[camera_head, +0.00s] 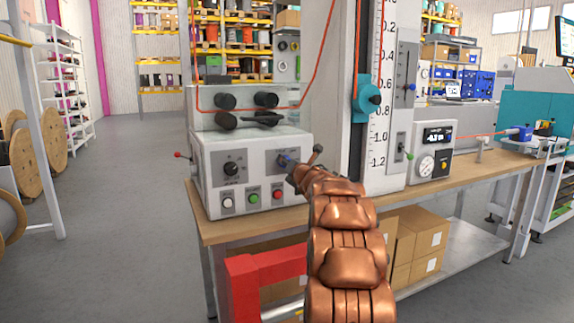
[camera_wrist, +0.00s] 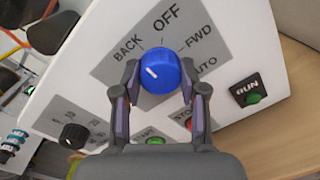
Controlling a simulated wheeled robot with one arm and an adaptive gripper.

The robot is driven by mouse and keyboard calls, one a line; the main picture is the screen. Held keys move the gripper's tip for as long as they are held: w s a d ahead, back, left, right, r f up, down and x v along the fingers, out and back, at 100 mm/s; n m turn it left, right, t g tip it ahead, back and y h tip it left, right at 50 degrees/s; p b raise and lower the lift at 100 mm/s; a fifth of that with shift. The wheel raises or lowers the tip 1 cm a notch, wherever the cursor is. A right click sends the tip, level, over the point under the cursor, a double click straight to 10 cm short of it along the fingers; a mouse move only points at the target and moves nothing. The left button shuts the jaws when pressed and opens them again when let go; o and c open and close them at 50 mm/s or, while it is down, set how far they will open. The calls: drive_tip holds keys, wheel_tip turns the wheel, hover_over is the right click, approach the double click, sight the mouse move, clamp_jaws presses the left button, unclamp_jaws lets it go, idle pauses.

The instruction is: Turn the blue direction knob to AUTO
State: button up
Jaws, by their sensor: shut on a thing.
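The blue direction knob (camera_wrist: 161,73) sits on a grey plate (camera_wrist: 105,70) with the labels BACK, OFF, FWD and AUTO. Its white line lies on its left side and points up-left, towards the BACK side. AUTO (camera_wrist: 204,63) is printed right of the knob. My gripper (camera_wrist: 160,76) is shut on the knob, one finger on each side.
Below the knob are a green START button (camera_wrist: 155,141) and a red STOP button, partly hidden by my fingers. A black dial (camera_wrist: 74,136) is at the lower left, and a green RUN switch (camera_wrist: 254,98) at the right. A red frame (camera_head: 262,265) stands below the bench.

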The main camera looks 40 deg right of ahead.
drive_tip(key=c, duration=0.4)
drive_tip(key=shift+r+m+p, duration=0.1)
drive_tip(key=shift+m+p, duration=0.2)
drive_tip(key=shift+p, duration=0.1)
drive_tip(key=m+p, duration=1.2)
drive_tip(key=m+y+p, duration=0.1)
drive_tip(key=m+p, duration=1.2)
drive_tip(key=shift+s+d+y, duration=0.1)
drive_tip(key=shift+d+y, duration=0.05)
drive_tip(key=shift+y, duration=0.15)
drive_tip(key=shift+m+p, duration=0.3)
drive_tip(key=shift+p, duration=0.05)
